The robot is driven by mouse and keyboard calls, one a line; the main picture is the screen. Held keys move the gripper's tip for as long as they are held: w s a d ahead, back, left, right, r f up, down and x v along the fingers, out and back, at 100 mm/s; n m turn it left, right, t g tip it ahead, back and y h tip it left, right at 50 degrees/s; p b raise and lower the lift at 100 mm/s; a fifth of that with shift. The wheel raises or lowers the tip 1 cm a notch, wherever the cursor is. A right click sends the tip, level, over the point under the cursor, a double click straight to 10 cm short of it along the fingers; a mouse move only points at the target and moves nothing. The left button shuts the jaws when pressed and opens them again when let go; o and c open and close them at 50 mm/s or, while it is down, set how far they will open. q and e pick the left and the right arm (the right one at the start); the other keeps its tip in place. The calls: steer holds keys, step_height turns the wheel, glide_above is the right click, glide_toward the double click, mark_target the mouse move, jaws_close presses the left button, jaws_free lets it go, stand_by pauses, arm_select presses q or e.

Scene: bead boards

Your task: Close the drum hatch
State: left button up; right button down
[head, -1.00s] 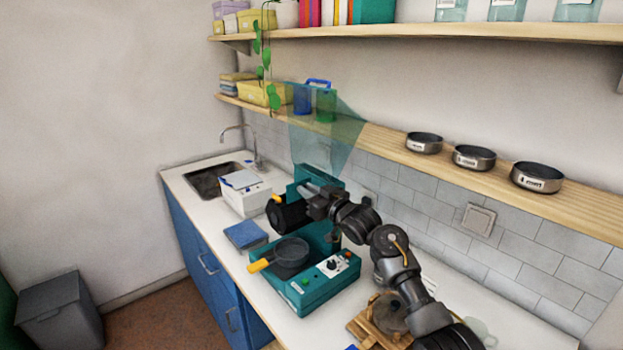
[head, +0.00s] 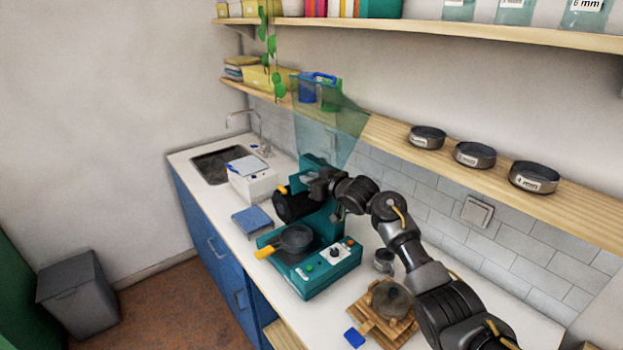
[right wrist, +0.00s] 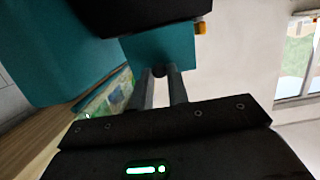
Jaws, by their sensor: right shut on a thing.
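The teal machine (head: 322,283) stands on the counter with a black drum (head: 291,207) on its upper part. A small yellow handle (head: 282,190) sticks out beside the drum. A round dark pan (head: 295,239) with a yellow grip sits in front, below the drum. Which part is the hatch is hard to tell. My right gripper (head: 318,188) is at the drum's right, against the teal upper part. My left gripper is out of view.
A white box (head: 253,186) and a blue flat item (head: 252,220) lie left of the machine. A jar (head: 384,261) and a wooden stand (head: 367,328) are at the right, near my arm. A shelf (head: 470,180) with metal tins runs above.

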steer(key=c, duration=1.4)
jaws_free()
steer(key=shift+f, duration=0.1)
steer(key=shift+o, duration=0.2)
steer(key=b+v, duration=0.2)
steer(key=v, duration=0.8)
steer(key=shift+s+d+b, duration=0.2)
steer(key=shift+d+b, duration=0.1)
steer(key=shift+b, duration=0.05)
